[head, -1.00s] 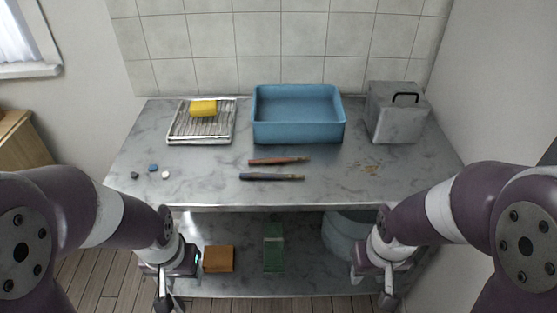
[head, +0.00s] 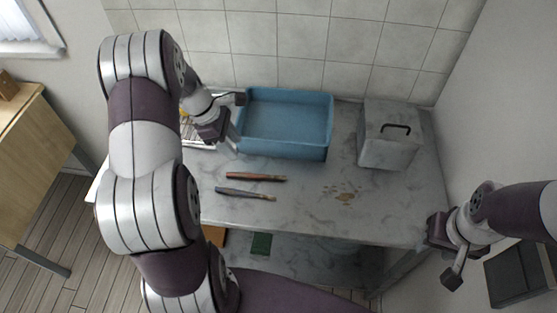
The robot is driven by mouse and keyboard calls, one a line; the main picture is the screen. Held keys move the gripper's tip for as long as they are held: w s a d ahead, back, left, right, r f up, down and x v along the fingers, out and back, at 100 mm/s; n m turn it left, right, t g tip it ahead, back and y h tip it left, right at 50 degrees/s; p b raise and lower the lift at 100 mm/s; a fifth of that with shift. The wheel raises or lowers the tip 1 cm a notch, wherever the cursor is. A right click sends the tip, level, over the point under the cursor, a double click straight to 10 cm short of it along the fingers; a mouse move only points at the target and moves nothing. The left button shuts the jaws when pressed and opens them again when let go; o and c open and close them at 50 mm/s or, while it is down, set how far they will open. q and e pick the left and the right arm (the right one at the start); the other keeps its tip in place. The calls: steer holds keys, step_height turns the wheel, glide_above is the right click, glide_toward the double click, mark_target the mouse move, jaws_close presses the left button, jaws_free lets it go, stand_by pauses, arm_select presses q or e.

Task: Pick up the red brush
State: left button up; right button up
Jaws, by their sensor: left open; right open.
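The red brush (head: 256,177) lies flat on the grey marbled worktop, in front of the blue basin. My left gripper (head: 238,120) is open and empty at the basin's left edge, behind and to the left of the red brush and apart from it. My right gripper (head: 442,258) is open and empty, off the worktop's front right corner and far from the brush.
A blue brush (head: 245,194) lies just in front of the red one. The blue basin (head: 287,150) stands behind, with a grey lidded box (head: 388,150) to its right. Brown crumbs (head: 339,194) lie on the worktop. My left arm hides its left part.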

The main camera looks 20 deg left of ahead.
mark_target(252, 174)
arm_select(q)
steer(key=s+f, duration=0.1)
steer(key=f, duration=0.2)
steer(key=shift+s, duration=0.4)
steer(key=f, duration=0.1)
steer(key=w+d+f, duration=0.1)
steer(key=d+f, duration=0.1)
steer(key=shift+w+d+f, duration=0.1)
steer(key=shift+w+f, duration=0.25)
steer(key=p+x, duration=0.1)
steer(key=x, duration=0.3)
steer(key=shift+s, duration=0.2)
steer(key=shift+f, duration=0.3)
steer(key=shift+w+d, duration=0.1)
steer(key=shift+w, duration=0.1)
arm_select(e)
steer(key=shift+s+a+r, duration=0.35)
steer(key=shift+s+r, duration=0.2)
steer(key=shift+r, duration=0.2)
arm_select(q)
steer(key=shift+f, duration=0.1)
arm_select(e)
steer(key=shift+s+a, duration=0.1)
arm_select(q)
jaws_close()
